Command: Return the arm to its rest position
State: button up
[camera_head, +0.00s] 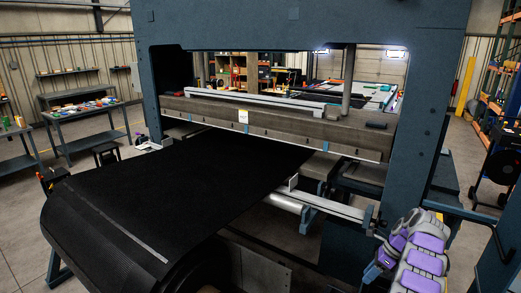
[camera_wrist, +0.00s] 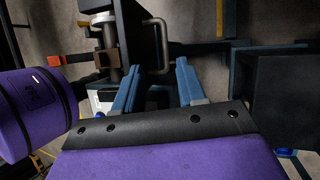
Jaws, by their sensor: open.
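My gripper (camera_wrist: 158,82) shows in the wrist view with its two blue fingers apart and nothing between them. A dark bracket with a metal handle (camera_wrist: 158,45) and blue frame parts lie beyond the fingertips; I cannot tell how far off they are. In the head view my purple and grey arm (camera_head: 420,262) is at the lower right, in front of the right upright of the belt press (camera_head: 415,130). The fingers are not clear in that view.
A wide black belt (camera_head: 190,180) runs through the press under a heavy crossbeam (camera_head: 280,125). A metal rail and roller (camera_head: 305,205) lie left of my arm. Workbenches (camera_head: 85,115) stand at the left. A dark reel stand (camera_head: 497,165) and shelving are at the right.

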jog(key=s+a+r+n+b, duration=0.25)
jog(key=a+r+n, duration=0.25)
jog(key=a+r, duration=0.3)
jog(key=s+a+r+n+b, duration=0.1)
jog(key=s+a+r+n, duration=0.25)
jog(key=a+r, duration=0.45)
jog(key=s+a+n+g+h+b, duration=0.1)
jog(key=s+a+n+h+b, duration=0.1)
jog(key=s+a+n, duration=0.4)
jog(key=s+a+n+h+b, duration=0.1)
jog(key=s+a+n, duration=0.15)
jog(key=s, duration=0.65)
jog(key=s+a+n+h+b, duration=0.15)
jog(key=s+a, duration=0.25)
jog(key=s, duration=0.4)
jog(key=s+f+n+b, duration=0.1)
jog(key=s+f+n, duration=0.2)
jog(key=s, duration=0.5)
jog(key=s+f+n+h, duration=0.1)
jog(key=s+f+n, duration=0.1)
jog(key=s, duration=0.6)
jog(key=shift+s+d+f+n+b, duration=0.15)
jog(key=shift+s+f+n+b, duration=0.25)
jog(key=shift+n, duration=0.35)
jog(key=shift+h, duration=0.25)
